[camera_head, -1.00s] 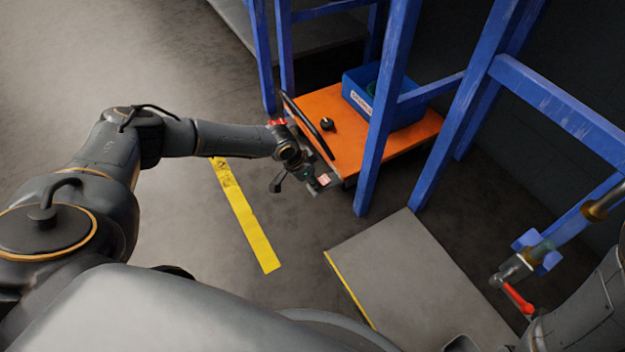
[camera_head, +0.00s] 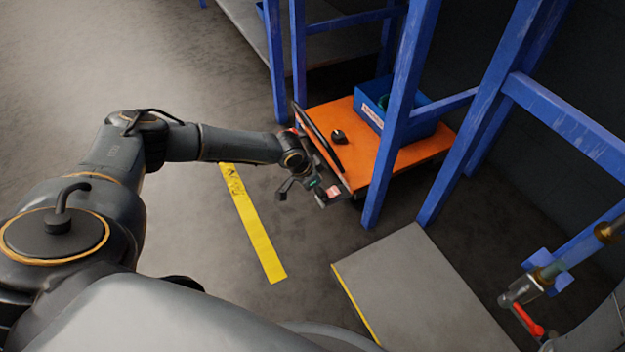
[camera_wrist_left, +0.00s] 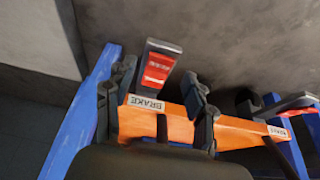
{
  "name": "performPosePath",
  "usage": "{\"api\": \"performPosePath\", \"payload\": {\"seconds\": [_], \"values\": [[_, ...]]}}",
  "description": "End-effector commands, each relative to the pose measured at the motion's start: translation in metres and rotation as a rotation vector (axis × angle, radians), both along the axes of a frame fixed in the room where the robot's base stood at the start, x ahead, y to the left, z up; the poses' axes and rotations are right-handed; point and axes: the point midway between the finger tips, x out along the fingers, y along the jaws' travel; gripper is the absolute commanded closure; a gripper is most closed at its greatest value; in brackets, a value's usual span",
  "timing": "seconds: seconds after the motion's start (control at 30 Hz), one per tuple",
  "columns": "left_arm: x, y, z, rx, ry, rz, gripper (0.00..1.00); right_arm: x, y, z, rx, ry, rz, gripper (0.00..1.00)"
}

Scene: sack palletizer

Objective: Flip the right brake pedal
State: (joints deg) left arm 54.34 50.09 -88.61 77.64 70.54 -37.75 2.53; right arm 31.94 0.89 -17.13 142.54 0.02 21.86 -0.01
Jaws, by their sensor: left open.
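The orange cart (camera_head: 368,150) stands between the blue posts. One brake pedal (camera_head: 333,192), grey with a red label, is at its near corner. In the left wrist view this pedal (camera_wrist_left: 157,66) sticks out beyond the cart edge, above a white BRAKE label (camera_wrist_left: 146,103). A second red-marked pedal (camera_wrist_left: 298,106) is farther right in that view. My left gripper (camera_head: 305,188) is at the near pedal. In the left wrist view the open fingers (camera_wrist_left: 157,82) are on either side of this pedal, with gaps visible. My right gripper is out of view.
A blue bin (camera_head: 398,112) and a black knob (camera_head: 338,137) are on the cart. A blue post (camera_head: 400,120) stands close to the right of the pedal. A grey platform (camera_head: 420,290) lies in front. The floor on the left is clear.

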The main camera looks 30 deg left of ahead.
Motion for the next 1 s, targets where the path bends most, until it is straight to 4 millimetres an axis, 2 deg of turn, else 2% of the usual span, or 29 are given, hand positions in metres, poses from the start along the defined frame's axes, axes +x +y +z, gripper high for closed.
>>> {"api": "performPosePath", "payload": {"seconds": [0.3, 0.5, 0.9, 1.0], "values": [[-0.022, 0.014, 0.063, 0.001, -0.003, 0.001, 0.45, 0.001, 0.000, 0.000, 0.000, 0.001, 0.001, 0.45], [-0.031, 0.019, 0.088, 0.001, -0.002, 0.002, 0.45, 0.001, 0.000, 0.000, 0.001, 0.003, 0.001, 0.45], [-0.034, 0.020, 0.096, 0.002, -0.001, 0.001, 0.45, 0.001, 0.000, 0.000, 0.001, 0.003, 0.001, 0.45], [-0.033, 0.012, 0.097, -0.010, -0.014, -0.014, 0.45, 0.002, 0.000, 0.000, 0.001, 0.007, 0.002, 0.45]]}}
